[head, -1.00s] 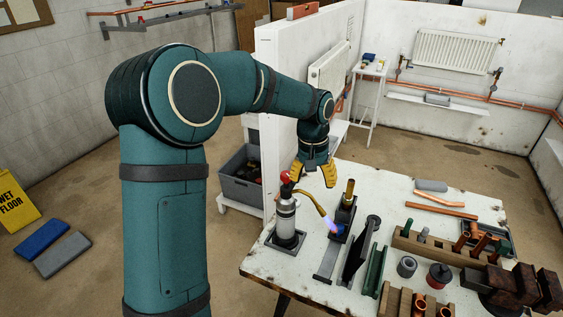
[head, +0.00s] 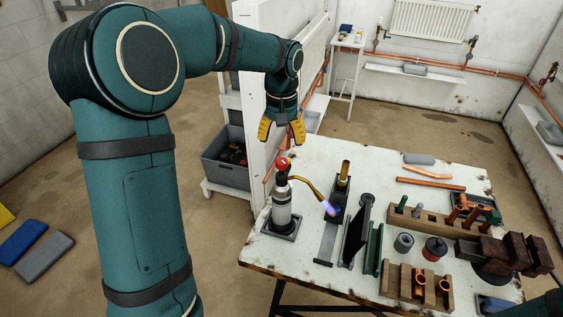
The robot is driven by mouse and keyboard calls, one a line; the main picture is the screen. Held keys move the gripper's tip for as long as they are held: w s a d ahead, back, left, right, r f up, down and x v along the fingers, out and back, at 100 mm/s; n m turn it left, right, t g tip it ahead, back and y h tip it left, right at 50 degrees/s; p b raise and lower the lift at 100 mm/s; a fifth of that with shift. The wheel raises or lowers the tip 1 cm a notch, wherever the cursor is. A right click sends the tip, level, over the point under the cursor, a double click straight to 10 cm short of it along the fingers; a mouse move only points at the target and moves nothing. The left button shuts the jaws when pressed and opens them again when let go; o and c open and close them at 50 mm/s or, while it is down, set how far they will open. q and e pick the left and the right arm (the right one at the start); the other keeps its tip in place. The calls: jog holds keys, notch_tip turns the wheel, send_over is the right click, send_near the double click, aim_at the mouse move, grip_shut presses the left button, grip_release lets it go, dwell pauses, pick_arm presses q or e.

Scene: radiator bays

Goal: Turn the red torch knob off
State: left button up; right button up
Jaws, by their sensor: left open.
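The torch (head: 281,205) stands upright in a dark square base on the near left part of the white workbench. Its red knob (head: 282,163) is on top. A curved brass tube runs right from its head and ends in a blue-violet flame (head: 328,208), so the torch is lit. My left gripper (head: 281,140) is open, with yellow fingers pointing down. In the picture it is just above the red knob, with nothing between the fingers; the exact gap cannot be told. My right gripper is not in view.
Right of the torch stand a brass fitting (head: 344,172), a dark upright plate (head: 356,235) and a green channel (head: 373,249). Wooden racks with copper pieces (head: 418,286) fill the right side. A white partition (head: 262,100) rises behind the bench's left end. The bench's back middle is mostly clear.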

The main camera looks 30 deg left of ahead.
aim_at(282, 160)
pick_arm(q)
notch_tip(282, 160, down, 8)
jog(key=shift+f+b, duration=0.15)
jog(key=shift+b, duration=0.3)
grip_shut()
